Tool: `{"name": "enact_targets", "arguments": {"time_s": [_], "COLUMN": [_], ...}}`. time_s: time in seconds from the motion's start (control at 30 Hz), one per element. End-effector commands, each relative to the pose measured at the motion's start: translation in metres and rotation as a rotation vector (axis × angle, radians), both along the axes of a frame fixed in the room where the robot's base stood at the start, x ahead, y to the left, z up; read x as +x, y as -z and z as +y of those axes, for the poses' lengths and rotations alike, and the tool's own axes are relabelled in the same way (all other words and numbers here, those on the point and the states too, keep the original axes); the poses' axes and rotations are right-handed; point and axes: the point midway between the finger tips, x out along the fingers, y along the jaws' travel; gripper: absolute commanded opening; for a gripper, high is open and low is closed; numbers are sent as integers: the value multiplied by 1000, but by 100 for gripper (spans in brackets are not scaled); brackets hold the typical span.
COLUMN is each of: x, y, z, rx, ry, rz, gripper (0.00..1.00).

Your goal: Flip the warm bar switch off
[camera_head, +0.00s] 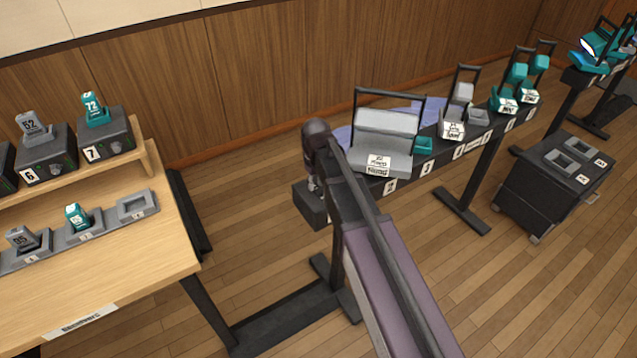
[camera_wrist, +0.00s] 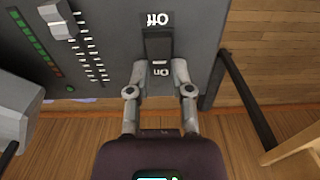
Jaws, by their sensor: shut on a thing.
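In the wrist view, a black switch (camera_wrist: 158,47) sits on a dark grey panel (camera_wrist: 118,20). An upside-down "off" label shows at its top end and "on" at its lower end. My gripper (camera_wrist: 159,68) has one finger on each side of the switch's lower part, closed on it. Which end of the switch is pressed in cannot be made out. In the head view, my gripper (camera_head: 314,182) points down at a dark box (camera_head: 309,208) at the end of the long rail. The switch is hidden there.
A fader with a pale knob (camera_wrist: 54,12) sits left of the switch. In the head view, a wooden table (camera_head: 150,235) with numbered units stands at left. A rail (camera_head: 432,172) holds several lamps, and a dark cart (camera_head: 545,190) stands at right.

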Motion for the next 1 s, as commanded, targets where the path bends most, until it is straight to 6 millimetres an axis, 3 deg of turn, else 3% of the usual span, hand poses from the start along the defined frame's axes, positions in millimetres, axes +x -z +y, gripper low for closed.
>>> {"name": "enact_targets", "arguments": {"time_s": [0.5, 0.83, 0.87, 0.97, 1.0], "x": [-6, -4, -4, -4, -4], "y": [-1, -2, -2, -2, -2], "z": [-5, -5, -5, -5, -5], "rx": [131, 136, 136, 137, 137], "ry": [1, 1, 1, 1, 1], "rz": [-199, -209, -209, -208, -208], "gripper": [0, 0, 31, 61, 63]}}
